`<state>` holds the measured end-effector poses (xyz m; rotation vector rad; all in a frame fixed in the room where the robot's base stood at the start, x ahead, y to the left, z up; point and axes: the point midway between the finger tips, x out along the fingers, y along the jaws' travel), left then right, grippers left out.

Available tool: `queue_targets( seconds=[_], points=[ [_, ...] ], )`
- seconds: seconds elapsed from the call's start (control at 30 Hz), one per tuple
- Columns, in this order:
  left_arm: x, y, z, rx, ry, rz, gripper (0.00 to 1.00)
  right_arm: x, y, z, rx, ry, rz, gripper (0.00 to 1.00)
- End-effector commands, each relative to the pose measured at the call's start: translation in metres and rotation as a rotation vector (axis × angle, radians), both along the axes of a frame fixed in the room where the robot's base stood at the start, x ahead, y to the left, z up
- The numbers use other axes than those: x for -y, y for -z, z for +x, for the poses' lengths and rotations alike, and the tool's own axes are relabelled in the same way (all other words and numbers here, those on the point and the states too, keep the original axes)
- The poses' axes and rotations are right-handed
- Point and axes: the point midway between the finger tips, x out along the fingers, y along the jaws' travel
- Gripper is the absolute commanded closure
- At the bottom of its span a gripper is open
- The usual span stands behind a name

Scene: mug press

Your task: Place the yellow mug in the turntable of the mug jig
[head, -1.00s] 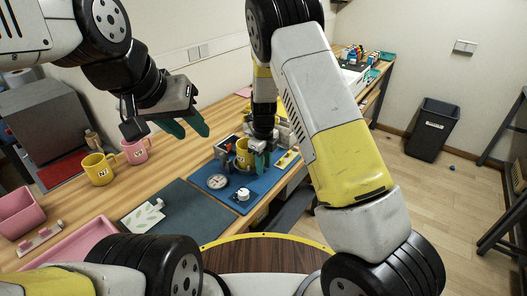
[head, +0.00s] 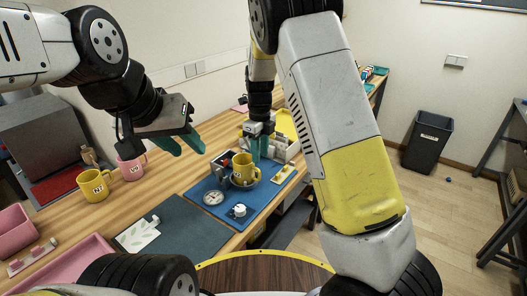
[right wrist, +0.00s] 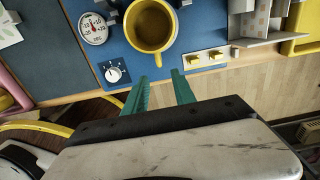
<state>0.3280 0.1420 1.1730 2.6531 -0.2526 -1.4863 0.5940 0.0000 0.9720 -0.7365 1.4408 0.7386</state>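A yellow mug (head: 244,172) stands upright in the round grey turntable (head: 257,181) of the mug jig, on the blue base (head: 222,212). My right gripper (head: 256,150) is behind the mug in the head view. My left gripper (head: 191,151) is open and empty above the wooden table, left of the jig.
A second yellow mug (head: 92,186) and a pink mug (head: 130,168) stand on the left of the table. The jig carries a dial gauge (head: 213,198), a white knob (head: 239,210) and yellow switches (right wrist: 205,58). A dark mat (head: 168,222) lies left of it.

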Motion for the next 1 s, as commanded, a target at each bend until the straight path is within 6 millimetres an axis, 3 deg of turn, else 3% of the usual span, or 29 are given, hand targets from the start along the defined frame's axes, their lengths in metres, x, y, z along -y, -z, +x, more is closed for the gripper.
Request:
queue_targets(
  seconds=[0.17, 0.27, 0.4, 0.6, 0.8, 1.0],
  points=[
    [0.0, 0.0, 0.0, 0.0, 0.0, 0.0, 0.64, 0.014, -0.03, -0.011, 0.02, -0.125, 0.055, 0.68],
    [0.0, 0.0, 0.0, 0.0, 0.0, 0.0, 0.64, 0.032, -0.062, -0.028, 0.063, -0.308, 0.112, 0.68],
    [0.0, 0.0, 0.0, 0.0, 0.0, 0.0, 0.64, 0.058, -0.108, -0.063, 0.167, -0.633, 0.163, 0.68],
    [0.0, 0.0, 0.0, 0.0, 0.0, 0.0, 0.64, 0.092, -0.162, -0.123, 0.355, -1.113, 0.121, 0.68],
    [0.0, 0.0, 0.0, 0.0, 0.0, 0.0, 0.64, 0.119, -0.195, -0.189, 0.51, -1.595, -0.078, 0.68],
    [0.0, 0.0, 0.0, 0.0, 0.0, 0.0, 0.64, 0.136, -0.203, -0.242, 0.545, -1.981, -0.347, 0.68]
  ],
)
